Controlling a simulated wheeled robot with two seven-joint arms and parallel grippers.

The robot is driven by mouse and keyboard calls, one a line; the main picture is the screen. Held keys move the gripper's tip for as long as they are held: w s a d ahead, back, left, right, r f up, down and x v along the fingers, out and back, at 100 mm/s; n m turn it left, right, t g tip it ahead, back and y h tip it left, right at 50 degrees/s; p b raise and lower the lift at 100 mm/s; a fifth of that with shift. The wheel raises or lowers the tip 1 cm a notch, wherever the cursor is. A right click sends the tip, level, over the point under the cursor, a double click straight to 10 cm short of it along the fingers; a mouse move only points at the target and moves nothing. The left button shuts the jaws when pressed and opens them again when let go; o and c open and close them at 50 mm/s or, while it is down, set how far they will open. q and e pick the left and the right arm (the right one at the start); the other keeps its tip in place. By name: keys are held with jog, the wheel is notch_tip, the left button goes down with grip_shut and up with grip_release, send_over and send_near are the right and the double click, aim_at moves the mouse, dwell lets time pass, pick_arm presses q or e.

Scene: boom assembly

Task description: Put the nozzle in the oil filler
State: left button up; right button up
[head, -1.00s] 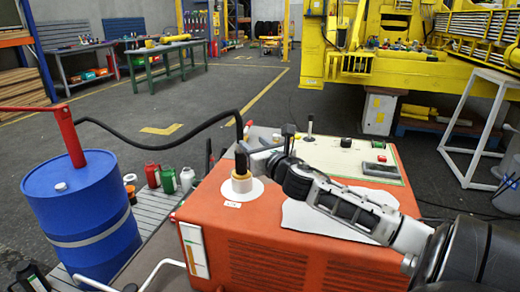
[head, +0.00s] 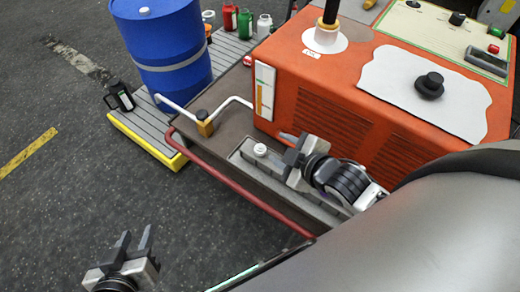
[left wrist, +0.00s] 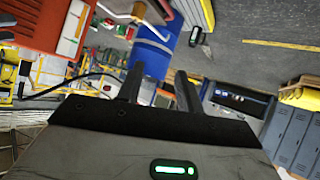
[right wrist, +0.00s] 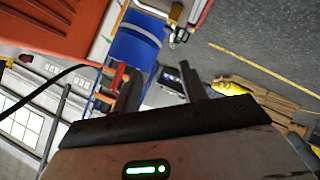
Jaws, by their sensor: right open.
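The black nozzle (head: 331,12) stands upright in the oil filler (head: 324,38), a pale collar on a white disc on top of the orange machine. Its upper end and hose are cut off by the top of the head view. A black round cap (head: 430,84) lies on a white cloth on the machine. My right gripper (head: 284,148) is open and empty, low in front of the machine and apart from the nozzle; its spread fingers show in the right wrist view (right wrist: 160,88). My left gripper (head: 134,240) is open and empty over the floor; its fingers show in the left wrist view (left wrist: 158,88).
A blue drum (head: 165,40) stands left of the machine, with several small bottles (head: 245,24) behind it. A red rail (head: 230,190) edges the grey base, and a white cap (head: 260,150) sits near my right gripper. The floor at left is open.

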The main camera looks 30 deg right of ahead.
pick_arm(q)
jog(key=shift+w+r, duration=0.2)
jog(key=shift+w, duration=0.05)
pick_arm(e)
jog(key=s+a+m+y, duration=0.2)
jog(key=s+a+m, duration=0.2)
jog(key=a+m, duration=0.4)
jog(key=shift+s+a+g, duration=0.25)
jog(key=shift+s+g, duration=0.05)
pick_arm(q)
jog(key=shift+r, duration=0.1)
jog(key=shift+s+a+p, duration=0.15)
jog(key=shift+s+p, duration=0.05)
jog(key=shift+p, duration=0.75)
pick_arm(e)
jog(key=shift+d+r, duration=0.2)
jog(key=shift+r, duration=0.05)
